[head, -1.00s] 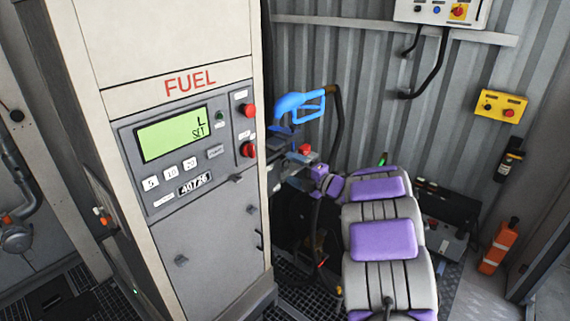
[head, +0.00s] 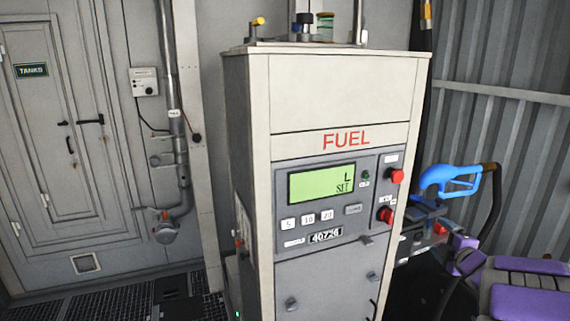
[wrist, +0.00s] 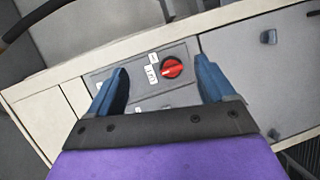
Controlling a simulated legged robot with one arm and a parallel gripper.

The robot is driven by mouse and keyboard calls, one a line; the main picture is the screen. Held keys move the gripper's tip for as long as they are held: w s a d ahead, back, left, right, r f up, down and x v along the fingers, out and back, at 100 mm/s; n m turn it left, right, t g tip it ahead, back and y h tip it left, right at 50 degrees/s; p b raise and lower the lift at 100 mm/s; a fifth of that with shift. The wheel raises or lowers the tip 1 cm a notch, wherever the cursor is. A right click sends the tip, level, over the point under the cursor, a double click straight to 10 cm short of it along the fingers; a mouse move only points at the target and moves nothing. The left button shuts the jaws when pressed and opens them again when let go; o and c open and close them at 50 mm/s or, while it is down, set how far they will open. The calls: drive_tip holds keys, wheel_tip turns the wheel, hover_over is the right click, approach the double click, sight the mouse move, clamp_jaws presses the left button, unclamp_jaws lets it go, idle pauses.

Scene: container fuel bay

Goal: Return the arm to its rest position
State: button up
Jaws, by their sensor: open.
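My gripper (head: 420,218) is partly in the head view, right of the fuel dispenser (head: 340,90), below the blue fuel nozzle (head: 440,178). Its purple and grey arm is cut off at the lower right. In the wrist view my gripper (wrist: 160,75) has its two dark blue fingers spread with nothing held. A red rotary knob (wrist: 171,68) on a grey labelled panel shows between the fingertips, apart from them. A red knob (head: 385,214) also shows low on the dispenser's front in the head view. The fingertips are hard to make out there.
The dispenser's green display (head: 321,183) reads "L" and "SET". A red button (head: 397,176) sits above the knob. A black hose (head: 493,205) hangs from the nozzle near a corrugated wall (head: 520,120). A door marked TANKS (head: 60,140) and a pipe (head: 170,90) stand left. Floor grating (head: 120,300) shows at lower left.

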drive_tip(key=s+a+f+m+g, duration=0.2)
drive_tip(key=s+a+m+g, duration=0.3)
drive_tip(key=s+a, duration=0.5)
drive_tip(key=s+a+f+m+g, duration=0.3)
drive_tip(key=s+a+m+g, duration=0.3)
drive_tip(key=s, duration=1.5)
drive_tip(key=s+a+f+m+g, duration=0.2)
drive_tip(key=s+a+m+g, duration=0.3)
drive_tip(key=s+a, duration=0.9)
drive_tip(key=shift+s+a+f+m+g, duration=0.35)
drive_tip(key=shift+s+g, duration=0.55)
drive_tip(key=shift+s, duration=0.2)
